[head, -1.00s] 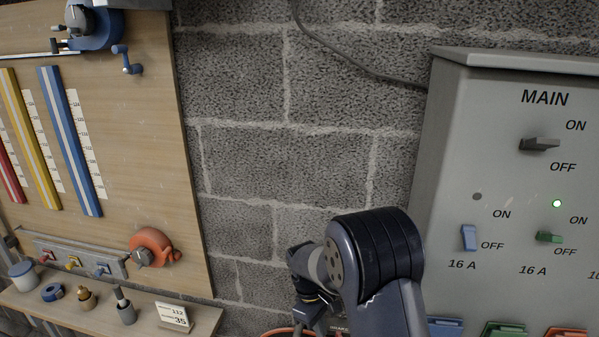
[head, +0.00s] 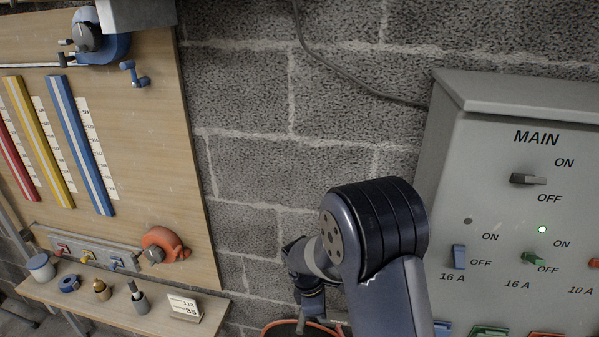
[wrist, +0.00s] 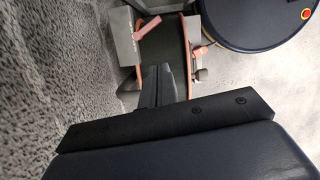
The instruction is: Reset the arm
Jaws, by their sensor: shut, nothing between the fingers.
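My arm rises from the bottom centre of the head view and bends down to the left in front of the block wall. My gripper (wrist: 162,82) shows in the wrist view, its dark fingers together with nothing between them. They point toward a dark, orange-edged reel (wrist: 142,72); I cannot tell whether they touch it. In the head view the fingers are hard to make out low by the orange rim.
A grey MAIN panel (head: 480,150) with switches and a lit green lamp stands at right. A wooden board (head: 150,120) with coloured strips and an orange crank reel (head: 170,243) is at left, above a shelf (head: 130,318) of small parts. Bare block wall (head: 250,120) lies between.

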